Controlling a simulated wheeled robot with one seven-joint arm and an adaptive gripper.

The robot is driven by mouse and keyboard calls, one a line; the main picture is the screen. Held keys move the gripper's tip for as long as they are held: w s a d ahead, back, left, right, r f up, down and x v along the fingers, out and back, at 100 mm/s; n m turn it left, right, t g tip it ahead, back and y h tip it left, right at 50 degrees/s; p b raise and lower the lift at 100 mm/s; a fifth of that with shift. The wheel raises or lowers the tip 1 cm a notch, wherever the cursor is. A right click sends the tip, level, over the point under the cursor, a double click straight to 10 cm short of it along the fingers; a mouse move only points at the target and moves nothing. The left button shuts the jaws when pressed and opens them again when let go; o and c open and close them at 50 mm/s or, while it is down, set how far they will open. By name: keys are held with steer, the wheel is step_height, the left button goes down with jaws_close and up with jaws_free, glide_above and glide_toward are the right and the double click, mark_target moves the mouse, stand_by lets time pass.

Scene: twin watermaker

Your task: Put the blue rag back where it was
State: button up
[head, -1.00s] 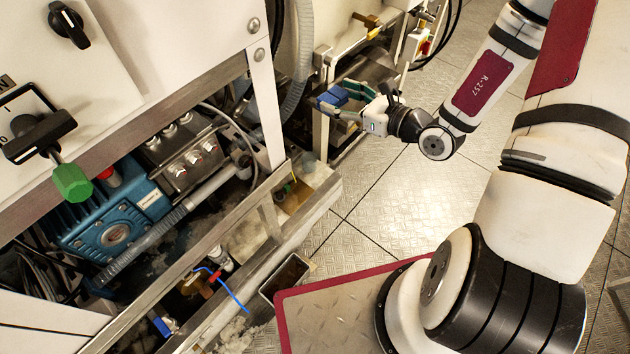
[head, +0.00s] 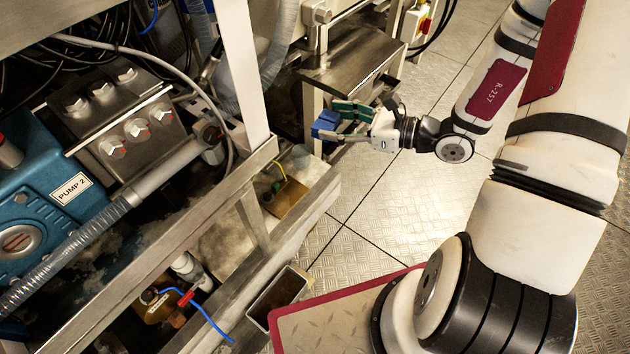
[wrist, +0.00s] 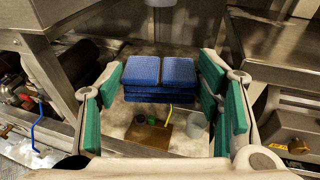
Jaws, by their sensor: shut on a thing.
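The blue rag (head: 325,124) is a thick folded pad held at the fingertips of my gripper (head: 342,122). It also shows in the wrist view (wrist: 160,72), as stacked blue layers between the green finger pads. My gripper is shut on it, with the fingers still well apart around its width. In the head view the rag hangs in front of the steel bench, near the far end of the steel frame. In the wrist view, a dirty pale surface with a brown patch (wrist: 148,135) lies beneath it. The place the rag came from cannot be told.
A steel bench top (head: 350,75) stands behind my gripper. The low steel frame (head: 290,222) and upright post (head: 243,80) are to the left, with the blue pump (head: 40,200) behind. An open metal box (head: 278,297) sits by the frame. Tiled floor to the right is clear.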

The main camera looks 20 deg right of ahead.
step_height(320, 180, down, 14)
steer(key=a+m+t+h, duration=0.1)
steer(key=m+t+h+b, duration=0.1)
steer(key=b, duration=0.5)
glide_above(321, 179)
steer(key=f, duration=1.3)
steer(key=shift+s+a+f, duration=0.1)
steer(key=shift+s+f, duration=0.25)
steer(key=shift+s, duration=0.05)
steer(key=shift+w+f+b, duration=0.2)
steer(key=shift+f+b, duration=0.3)
steer(key=shift+f, duration=0.4)
steer(key=shift+w+f+b, duration=0.2)
steer(key=shift+f+b, duration=0.3)
steer(key=shift+f, duration=0.35)
steer(key=shift+f, duration=0.2)
steer(key=o, duration=1)
steer(key=shift+o, duration=0.8)
steer(key=shift+r, duration=0.15)
